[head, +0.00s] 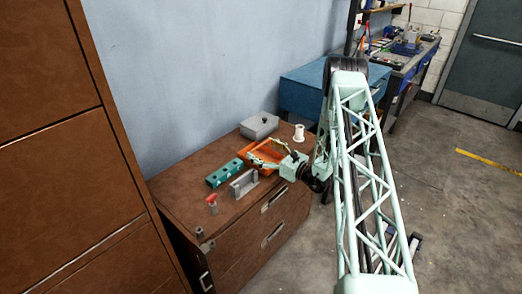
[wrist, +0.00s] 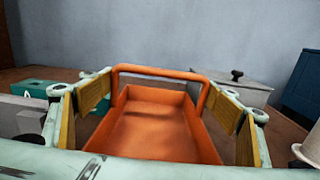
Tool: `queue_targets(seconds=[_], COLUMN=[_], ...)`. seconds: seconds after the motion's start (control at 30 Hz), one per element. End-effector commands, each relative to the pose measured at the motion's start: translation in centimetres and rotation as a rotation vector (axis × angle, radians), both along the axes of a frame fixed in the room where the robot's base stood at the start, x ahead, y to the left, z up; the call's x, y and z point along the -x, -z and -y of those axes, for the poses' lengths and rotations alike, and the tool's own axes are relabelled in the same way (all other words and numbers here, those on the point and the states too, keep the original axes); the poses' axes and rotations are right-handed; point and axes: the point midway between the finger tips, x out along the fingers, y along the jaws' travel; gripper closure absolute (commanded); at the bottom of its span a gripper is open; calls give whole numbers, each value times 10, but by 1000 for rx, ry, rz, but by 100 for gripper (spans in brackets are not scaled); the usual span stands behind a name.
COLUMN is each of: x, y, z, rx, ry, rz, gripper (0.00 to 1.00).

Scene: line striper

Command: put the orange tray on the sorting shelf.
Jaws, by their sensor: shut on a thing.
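The orange tray (head: 267,148) is on the brown drawer cabinet top in the head view, partly hidden by my gripper (head: 263,153). In the wrist view the tray (wrist: 150,120) lies straight ahead, with its raised orange handle bar across the top. My gripper (wrist: 165,97) has its yellow-padded fingers on both sides of the tray, shut on it. Whether the tray rests on the cabinet top or is slightly raised, I cannot tell. I cannot make out a sorting shelf for certain in either view.
On the brown cabinet (head: 180,193) are a teal block with holes (head: 225,173), a grey bracket (head: 244,184), a red-topped item (head: 212,203), a grey lidded box (head: 259,125) and a white spool (head: 299,133). A blue chest (head: 302,92) and cluttered workbench (head: 408,62) stand behind. Floor at right is open.

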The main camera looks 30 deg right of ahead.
Motion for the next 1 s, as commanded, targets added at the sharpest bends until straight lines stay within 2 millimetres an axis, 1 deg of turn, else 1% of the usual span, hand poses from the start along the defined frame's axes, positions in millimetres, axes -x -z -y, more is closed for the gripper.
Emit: queue_targets(seconds=[0.27, 0.47, 0.5, 0.6, 1.0], x=[0, 0, 0, 0, 0], y=[0, 4, 3, 3, 2], z=[0, 0, 0, 0, 0], rx=[1, 1, 0, 0, 1], ry=[0, 0, 0, 0, 0], rz=[1, 1, 0, 0, 0], gripper=[37, 37, 15, 6, 5])
